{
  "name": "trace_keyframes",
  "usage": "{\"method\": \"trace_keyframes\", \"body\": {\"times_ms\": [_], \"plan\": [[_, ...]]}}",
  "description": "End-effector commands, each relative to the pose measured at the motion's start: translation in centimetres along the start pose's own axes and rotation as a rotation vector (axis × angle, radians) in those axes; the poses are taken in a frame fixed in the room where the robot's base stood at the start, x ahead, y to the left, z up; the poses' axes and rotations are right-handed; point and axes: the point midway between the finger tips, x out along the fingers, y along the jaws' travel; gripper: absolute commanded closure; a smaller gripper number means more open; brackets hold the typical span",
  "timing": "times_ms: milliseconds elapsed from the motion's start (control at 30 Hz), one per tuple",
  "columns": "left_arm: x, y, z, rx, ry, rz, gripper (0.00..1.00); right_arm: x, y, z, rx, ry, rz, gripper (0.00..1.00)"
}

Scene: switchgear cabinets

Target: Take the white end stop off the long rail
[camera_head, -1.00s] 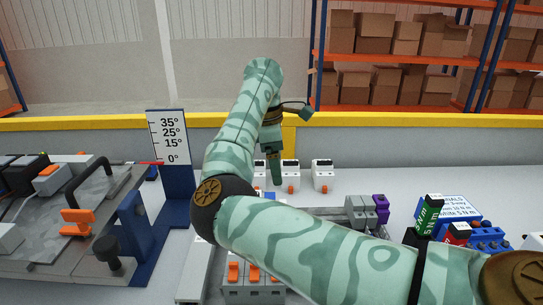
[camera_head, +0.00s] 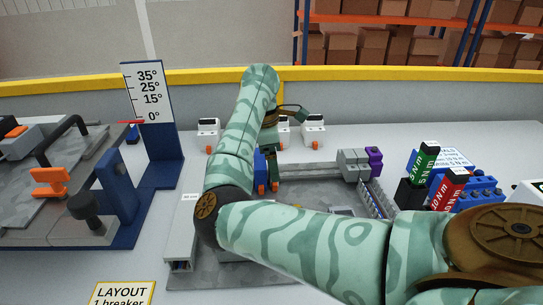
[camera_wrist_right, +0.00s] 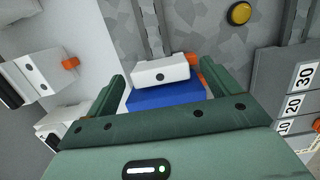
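In the right wrist view, a white block (camera_wrist_right: 160,71) with a dark hole, which looks like the end stop, sits just beyond a blue block (camera_wrist_right: 165,98). The two fingers of my right gripper (camera_wrist_right: 155,70) stand apart on either side of these blocks. A gap shows at the left finger; contact at the right finger cannot be told. A rail (camera_wrist_right: 150,28) runs away beyond the white block. In the head view, the blue block (camera_head: 260,163) shows beside my right arm near the left end of the long rail (camera_head: 315,169). My arm hides most of the gripper and the white block there. My left gripper is out of view.
Grey blocks (camera_head: 352,164) and a purple block (camera_head: 374,160) sit at the rail's right end. White devices with orange tips (camera_head: 313,131) stand behind. An angle gauge (camera_head: 150,95) and tilted panel are left. Green (camera_head: 424,162) and red (camera_head: 449,188) torque tools stand right.

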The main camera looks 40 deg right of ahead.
Motion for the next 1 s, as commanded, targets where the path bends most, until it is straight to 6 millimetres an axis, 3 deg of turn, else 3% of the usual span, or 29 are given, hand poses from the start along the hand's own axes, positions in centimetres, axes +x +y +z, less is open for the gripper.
{"method": "trace_keyframes", "body": {"times_ms": [33, 167, 200, 233, 300, 333, 1000], "plan": [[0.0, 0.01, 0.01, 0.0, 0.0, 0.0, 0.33, -0.01, 0.0, 0.0, 0.0, 0.0, 0.0, 0.25], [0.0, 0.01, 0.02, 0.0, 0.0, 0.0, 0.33, -0.01, 0.0, -0.01, 0.0, 0.0, 0.0, 0.59], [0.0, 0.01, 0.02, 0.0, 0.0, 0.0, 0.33, -0.01, 0.0, -0.01, 0.0, 0.0, 0.0, 0.59], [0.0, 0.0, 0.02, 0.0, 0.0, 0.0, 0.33, -0.01, 0.0, -0.01, 0.0, 0.0, 0.0, 0.4], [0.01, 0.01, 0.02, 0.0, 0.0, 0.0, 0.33, -0.01, 0.0, -0.01, 0.0, 0.0, 0.0, 0.59], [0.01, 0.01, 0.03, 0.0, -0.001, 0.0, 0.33, -0.01, 0.0, -0.01, 0.0, 0.0, 0.0, 0.65], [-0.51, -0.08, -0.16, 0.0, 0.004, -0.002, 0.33, -0.78, 0.0, 0.12, 0.0, 0.0, 0.0, 0.65]]}}
